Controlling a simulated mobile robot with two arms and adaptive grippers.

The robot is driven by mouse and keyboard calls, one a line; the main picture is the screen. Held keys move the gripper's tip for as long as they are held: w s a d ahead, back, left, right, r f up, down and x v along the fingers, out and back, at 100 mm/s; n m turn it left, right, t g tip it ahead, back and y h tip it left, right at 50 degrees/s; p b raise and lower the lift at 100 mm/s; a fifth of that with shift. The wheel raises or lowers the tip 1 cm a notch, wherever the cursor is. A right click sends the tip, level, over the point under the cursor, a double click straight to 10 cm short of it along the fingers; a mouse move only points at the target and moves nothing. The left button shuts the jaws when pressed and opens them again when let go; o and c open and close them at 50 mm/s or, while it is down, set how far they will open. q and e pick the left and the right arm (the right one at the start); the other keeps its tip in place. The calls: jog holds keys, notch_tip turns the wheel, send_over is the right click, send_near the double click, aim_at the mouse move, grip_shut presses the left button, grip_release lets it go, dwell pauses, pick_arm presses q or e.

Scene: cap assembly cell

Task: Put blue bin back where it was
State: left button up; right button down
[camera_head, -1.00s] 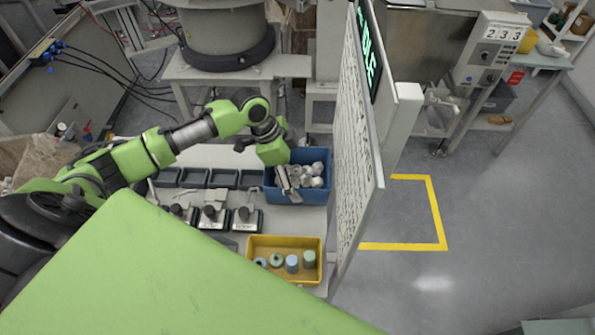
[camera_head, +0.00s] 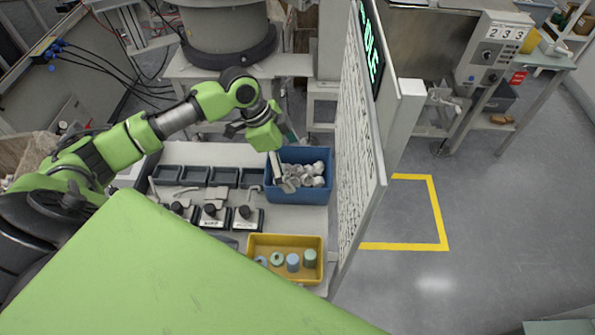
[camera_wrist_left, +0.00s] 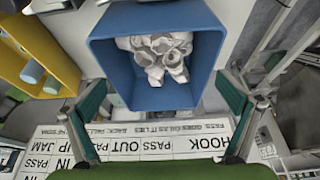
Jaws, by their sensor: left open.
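The blue bin (camera_head: 300,196) stands upright at the right end of the workbench, with several white-grey caps (camera_head: 306,176) in it. In the left wrist view the bin (camera_wrist_left: 165,98) opens towards the camera, with the caps (camera_wrist_left: 158,52) inside. My left gripper (camera_head: 279,168) is over the bin's left part in the head view. In the left wrist view its two green-padded fingers (camera_wrist_left: 163,103) are wide apart, on either side of the bin in the picture. Nothing is between the pads. Whether a finger touches the bin cannot be told. My right gripper is not in view.
A yellow bin (camera_head: 285,243) with several round parts stands in front of the blue bin. Dark trays (camera_head: 208,177) and black-knobbed fixtures (camera_head: 213,217) lie to the left. A tall white board (camera_head: 357,160) stands close on the right. Yellow-marked floor (camera_head: 405,212) beyond it is empty.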

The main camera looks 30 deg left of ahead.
pick_arm(q)
jog(key=v, duration=0.7)
dwell(0.4)
